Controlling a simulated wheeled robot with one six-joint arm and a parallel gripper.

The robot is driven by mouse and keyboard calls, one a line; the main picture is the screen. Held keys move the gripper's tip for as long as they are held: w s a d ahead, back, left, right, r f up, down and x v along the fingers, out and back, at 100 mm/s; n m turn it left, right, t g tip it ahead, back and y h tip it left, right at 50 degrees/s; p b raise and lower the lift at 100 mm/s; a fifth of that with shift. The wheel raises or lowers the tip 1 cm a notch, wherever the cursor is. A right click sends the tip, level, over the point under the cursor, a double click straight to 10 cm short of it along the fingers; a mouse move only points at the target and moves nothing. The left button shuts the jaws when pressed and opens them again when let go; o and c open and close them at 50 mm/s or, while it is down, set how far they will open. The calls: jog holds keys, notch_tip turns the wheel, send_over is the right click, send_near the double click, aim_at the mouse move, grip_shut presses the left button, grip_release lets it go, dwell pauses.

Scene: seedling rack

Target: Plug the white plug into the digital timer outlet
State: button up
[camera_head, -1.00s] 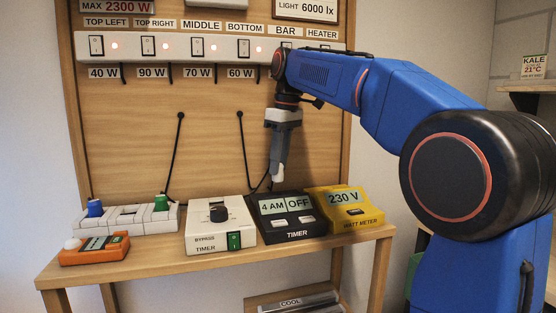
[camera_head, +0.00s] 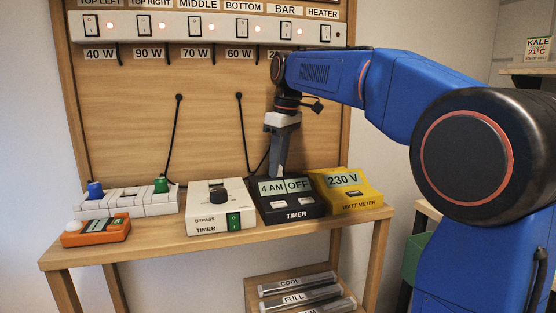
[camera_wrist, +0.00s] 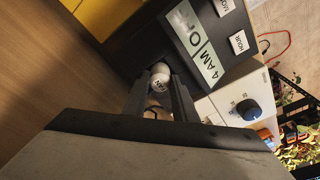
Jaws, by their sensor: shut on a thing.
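The digital timer (camera_head: 292,210) is a black box on the bench, its display reading 4 AM and OFF. It also shows in the wrist view (camera_wrist: 150,40). My gripper (camera_head: 279,172) points down at the timer's back edge. In the wrist view, my gripper (camera_wrist: 161,88) is shut on the white plug (camera_wrist: 160,74), a rounded white piece with dark lettering between the fingertips. The plug is close to the timer's body; I cannot tell whether it touches or is in the outlet. The outlet itself is hidden, and the fingers hide the plug in the head view.
A yellow watt meter (camera_head: 346,190) stands close on the timer's right, a white bypass timer (camera_head: 218,222) on its left. A white socket strip (camera_head: 130,206) and an orange device (camera_head: 97,230) are farther left. Black cords hang against the wooden board (camera_head: 150,120) behind.

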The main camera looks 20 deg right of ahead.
dwell(0.3)
jog(key=o, duration=1.1)
jog(key=shift+o, duration=0.2)
notch_tip(320, 180, up, 17)
jog(key=s+d, duration=0.1)
jog(key=d, duration=0.1)
jog(key=shift+s, duration=0.4)
jog(key=shift+s, duration=0.1)
